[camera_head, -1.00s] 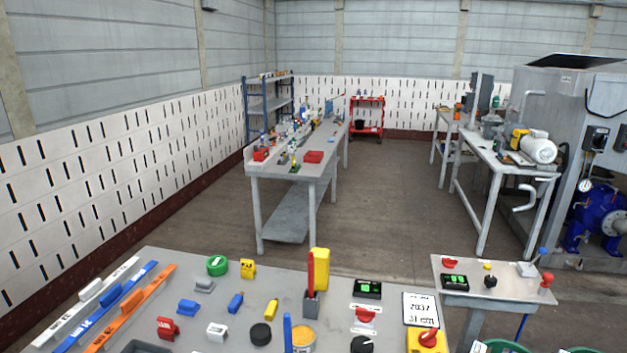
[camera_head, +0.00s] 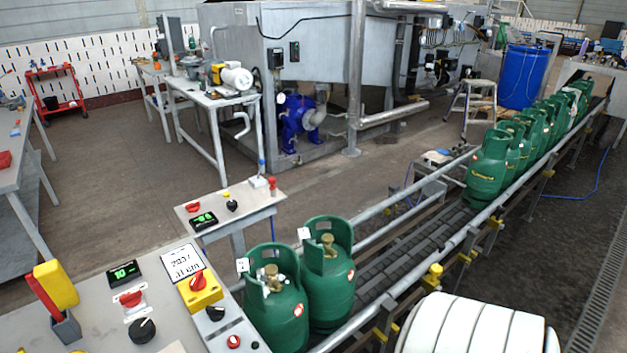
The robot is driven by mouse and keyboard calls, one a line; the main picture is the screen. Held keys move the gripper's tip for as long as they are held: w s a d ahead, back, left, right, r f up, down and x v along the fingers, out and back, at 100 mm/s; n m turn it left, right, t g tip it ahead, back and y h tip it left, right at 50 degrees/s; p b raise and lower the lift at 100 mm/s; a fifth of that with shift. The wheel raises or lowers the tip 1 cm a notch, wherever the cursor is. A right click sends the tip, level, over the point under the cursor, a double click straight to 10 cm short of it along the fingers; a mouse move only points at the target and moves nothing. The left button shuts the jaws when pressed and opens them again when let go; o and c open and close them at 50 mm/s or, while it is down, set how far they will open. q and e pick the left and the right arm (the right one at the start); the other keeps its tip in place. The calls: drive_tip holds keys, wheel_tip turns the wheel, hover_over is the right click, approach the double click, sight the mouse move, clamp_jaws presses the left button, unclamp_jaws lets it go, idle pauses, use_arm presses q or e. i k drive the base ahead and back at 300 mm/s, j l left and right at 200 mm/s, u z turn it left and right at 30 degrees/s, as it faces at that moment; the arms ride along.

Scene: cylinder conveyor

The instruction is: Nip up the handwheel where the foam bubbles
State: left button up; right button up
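Two green gas cylinders stand upright, close together, at the near end of the conveyor. The nearer cylinder (camera_head: 278,318) has a pale brass valve (camera_head: 271,278) inside its collar and a white tag (camera_head: 242,265) at the collar's left. The second cylinder (camera_head: 330,290) stands behind it to the right, with a brass valve (camera_head: 328,245) and another white tag (camera_head: 304,233). I cannot make out foam on either valve, and the handwheels are too small to tell apart from the valves. Neither of my grippers is in view.
More green cylinders (camera_head: 487,170) line the far end of the conveyor (camera_head: 410,250), with bare track between. A grey table (camera_head: 150,265) with a red knob (camera_head: 197,280) and displays stands at the lower left. A stepladder (camera_head: 480,100) and blue drum (camera_head: 524,75) stand beyond.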

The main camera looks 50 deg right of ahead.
sight(270, 269)
drive_tip(key=z, duration=1.25)
